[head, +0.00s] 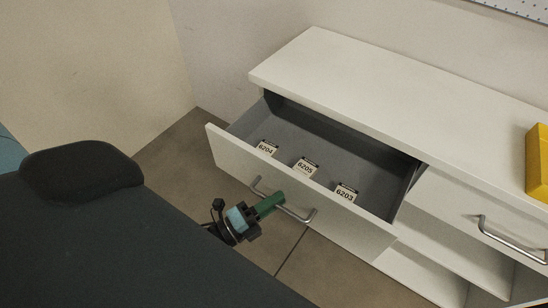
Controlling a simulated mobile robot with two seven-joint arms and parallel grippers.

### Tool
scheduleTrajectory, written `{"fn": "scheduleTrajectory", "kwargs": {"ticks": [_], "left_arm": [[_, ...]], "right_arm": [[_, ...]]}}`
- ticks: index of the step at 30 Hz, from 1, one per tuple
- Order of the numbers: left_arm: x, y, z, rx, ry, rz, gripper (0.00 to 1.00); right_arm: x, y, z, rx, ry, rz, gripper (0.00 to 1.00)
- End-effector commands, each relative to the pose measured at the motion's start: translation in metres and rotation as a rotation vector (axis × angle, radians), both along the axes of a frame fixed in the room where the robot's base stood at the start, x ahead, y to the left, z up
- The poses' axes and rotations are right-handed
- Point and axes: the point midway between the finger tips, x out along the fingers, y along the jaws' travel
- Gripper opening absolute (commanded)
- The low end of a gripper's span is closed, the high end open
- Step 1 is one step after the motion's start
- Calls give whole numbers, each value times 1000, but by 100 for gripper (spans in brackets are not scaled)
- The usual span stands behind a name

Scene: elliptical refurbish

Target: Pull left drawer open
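The left drawer (292,163) of the white cabinet is pulled well out, and its grey inside shows. Three small boxes marked 6204 (266,148), 6205 (305,167) and 6203 (346,192) lie in it. A metal bar handle (300,215) is on its white front. My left gripper (271,203) is at this handle, its green fingers overlapping the bar in the picture. The fingers look like one green block, so I cannot tell how far apart they are or whether they grip the bar. My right gripper is not in view.
The white cabinet top (400,100) bears a yellow bin (538,160) at the right. A second, shut drawer with a metal handle (512,241) is to the right, above open shelves (455,265). Walls stand behind and left. Grey floor (180,150) lies free left of the drawer.

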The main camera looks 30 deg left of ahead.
Motion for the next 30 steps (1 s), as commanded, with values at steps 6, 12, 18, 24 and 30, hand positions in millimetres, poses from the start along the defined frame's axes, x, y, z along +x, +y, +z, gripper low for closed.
{"fn": "scheduleTrajectory", "kwargs": {"ticks": [6, 12, 18, 24, 30], "left_arm": [[0, 0, 0, -1, 0, -1, 32], [-5, 2, -2, 0, 1, -1, 32], [-30, 13, -8, 0, 4, 0, 32], [-57, 26, -13, 0, 4, 0, 32], [-69, 32, -14, 0, 1, 0, 32]], "right_arm": [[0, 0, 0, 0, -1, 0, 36], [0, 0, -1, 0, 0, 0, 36], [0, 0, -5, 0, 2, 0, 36], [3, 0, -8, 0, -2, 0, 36], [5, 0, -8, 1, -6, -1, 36]]}}
